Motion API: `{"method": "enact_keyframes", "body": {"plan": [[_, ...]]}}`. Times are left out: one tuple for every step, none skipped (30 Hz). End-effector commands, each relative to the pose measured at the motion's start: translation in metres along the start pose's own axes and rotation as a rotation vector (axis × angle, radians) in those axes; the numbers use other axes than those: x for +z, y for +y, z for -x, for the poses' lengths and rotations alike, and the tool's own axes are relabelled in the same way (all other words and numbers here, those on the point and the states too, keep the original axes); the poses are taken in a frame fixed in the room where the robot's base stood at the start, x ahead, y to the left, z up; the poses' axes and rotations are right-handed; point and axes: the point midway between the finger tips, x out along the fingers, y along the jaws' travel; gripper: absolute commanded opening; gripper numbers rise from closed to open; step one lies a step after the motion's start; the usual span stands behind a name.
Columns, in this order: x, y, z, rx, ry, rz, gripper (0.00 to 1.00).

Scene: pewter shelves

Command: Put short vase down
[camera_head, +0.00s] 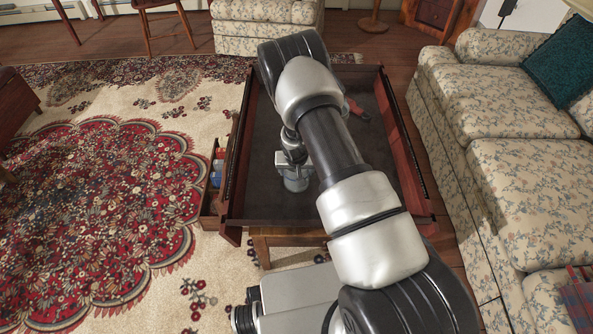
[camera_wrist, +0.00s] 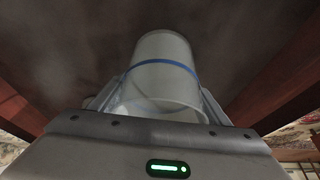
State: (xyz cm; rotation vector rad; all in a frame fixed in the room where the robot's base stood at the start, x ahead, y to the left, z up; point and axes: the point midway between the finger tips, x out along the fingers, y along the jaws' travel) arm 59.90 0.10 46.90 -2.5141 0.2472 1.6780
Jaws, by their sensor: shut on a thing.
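The short vase (camera_wrist: 165,70) is a pale, translucent cylinder with a blue band. In the wrist view it sits between the two fingers of my gripper (camera_wrist: 160,95), which is shut on it. Behind the vase is the dark tabletop (camera_wrist: 70,60). In the head view my gripper (camera_head: 289,162) is low over the left middle of the tabletop (camera_head: 262,195), partly hidden by my arm. A pale round shape just below it appears to be the vase. I cannot tell whether the vase touches the surface.
The table has raised reddish wooden edges (camera_head: 238,150). A red object (camera_head: 355,108) lies on its right half. An open drawer (camera_head: 211,205) with small blue and red things juts out at the left. A floral sofa (camera_head: 500,120) stands close on the right. Tabletop around the gripper looks clear.

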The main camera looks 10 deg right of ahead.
Motion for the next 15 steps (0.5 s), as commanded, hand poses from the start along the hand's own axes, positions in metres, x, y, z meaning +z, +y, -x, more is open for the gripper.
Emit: {"method": "enact_keyframes", "body": {"plan": [[0.0, 0.0, -0.0012, 0.0, 0.001, 0.0, 0.37], [0.0004, 0.0, -0.0021, 0.0, 0.001, 0.0, 0.37], [0.0008, 0.0, -0.0031, 0.0, 0.001, 0.0, 0.37], [0.0012, 0.0001, -0.0029, 0.0, 0.0, 0.001, 0.75], [0.0012, 0.0001, -0.0028, 0.0, 0.0, 0.001, 0.81], [0.0013, 0.0001, -0.0029, 0.0, 0.0, 0.0, 0.87], [0.0013, 0.0001, -0.0029, 0.0, 0.0, 0.0, 0.89], [0.0013, 0.0001, -0.0029, 0.0, 0.0, 0.0, 0.89], [0.0014, 0.0001, -0.0029, 0.0, 0.0, 0.0, 0.89], [0.0013, 0.0001, -0.0028, 0.0, 0.0, 0.0, 0.89], [0.0013, 0.0001, -0.0028, 0.0, 0.0, 0.0, 0.89], [0.0014, 0.0001, -0.0028, 0.0, 0.0, 0.0, 0.89], [0.0014, 0.0001, -0.0028, 0.0, 0.0, 0.0, 0.89], [0.0013, 0.0001, -0.0028, 0.0, 0.0, 0.0, 0.89], [0.001, 0.0001, -0.0023, 0.0, 0.0, 0.0, 0.89]]}}
